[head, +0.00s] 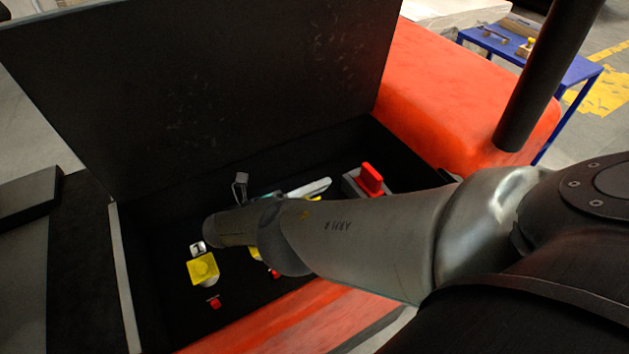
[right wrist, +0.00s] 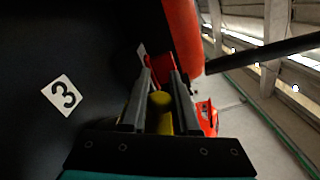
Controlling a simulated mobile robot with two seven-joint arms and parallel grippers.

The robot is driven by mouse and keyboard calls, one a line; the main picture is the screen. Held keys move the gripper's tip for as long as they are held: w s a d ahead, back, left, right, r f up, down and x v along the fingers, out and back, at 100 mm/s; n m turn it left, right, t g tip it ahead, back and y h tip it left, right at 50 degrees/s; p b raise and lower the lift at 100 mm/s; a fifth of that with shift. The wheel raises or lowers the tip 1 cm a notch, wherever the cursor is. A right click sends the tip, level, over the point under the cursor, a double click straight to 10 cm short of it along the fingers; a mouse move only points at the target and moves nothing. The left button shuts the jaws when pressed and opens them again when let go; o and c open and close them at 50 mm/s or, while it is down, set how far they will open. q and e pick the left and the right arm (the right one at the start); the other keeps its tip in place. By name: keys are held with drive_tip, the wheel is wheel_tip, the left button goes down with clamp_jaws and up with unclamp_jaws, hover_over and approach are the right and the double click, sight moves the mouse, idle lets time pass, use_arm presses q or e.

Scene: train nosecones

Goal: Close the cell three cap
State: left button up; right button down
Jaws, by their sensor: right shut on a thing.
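In the right wrist view, my right gripper (right wrist: 161,84) is shut on a yellow part (right wrist: 160,101), which looks like the cell three cap. A white label with a 3 (right wrist: 63,95) is on the black surface to its left. I cannot tell how far open the cap is. In the head view, my right arm covers most of the gripper and the cap. A yellow cap (head: 203,268) stands beside a label with a 1, left of the arm. Another yellow piece (head: 254,253) is mostly hidden by the arm. My left gripper is not in view.
The black compartment has a large raised black lid (head: 210,90) behind it. A red switch handle (head: 371,178) stands inside at the right, and a small red part (head: 215,302) at the front. The orange body (head: 455,85) and a dark post (head: 548,75) are to the right.

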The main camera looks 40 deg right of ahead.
drive_tip(key=shift+s+d+r, duration=0.1)
idle(0.4)
drive_tip(key=c, duration=0.7)
unclamp_jaws()
